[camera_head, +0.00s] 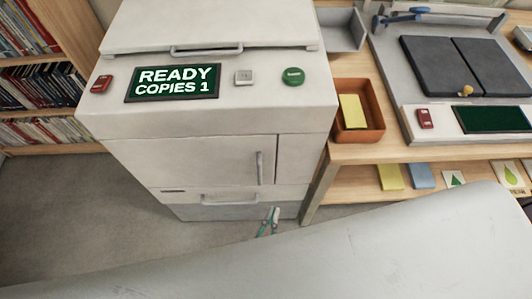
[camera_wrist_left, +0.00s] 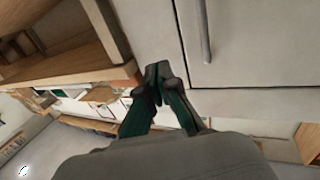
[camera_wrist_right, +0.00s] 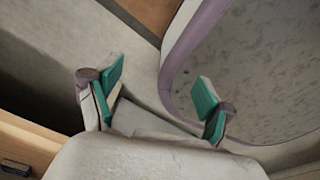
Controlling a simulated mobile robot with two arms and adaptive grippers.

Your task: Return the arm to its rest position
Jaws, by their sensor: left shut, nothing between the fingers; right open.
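My left gripper (camera_head: 268,222) shows small in the head view, in front of the lower drawer of the copier (camera_head: 190,160). In the left wrist view my left gripper (camera_wrist_left: 158,75) is shut, its fingertips together with nothing between them. The copier's front with a vertical handle (camera_wrist_left: 205,30) lies beyond it in that view. My right gripper (camera_wrist_right: 157,88) is open and empty in the right wrist view. It is not visible in the head view. The copier's display (camera_head: 173,83) reads "READY COPIES 1".
A wooden table (camera_head: 350,152) right of the copier bears an orange tray (camera_head: 372,130) with a yellow block and a grey machine with dark panels (camera_head: 440,65). Bookshelves (camera_head: 50,62) stand at the left. Grey floor (camera_head: 60,200) is clear at the lower left.

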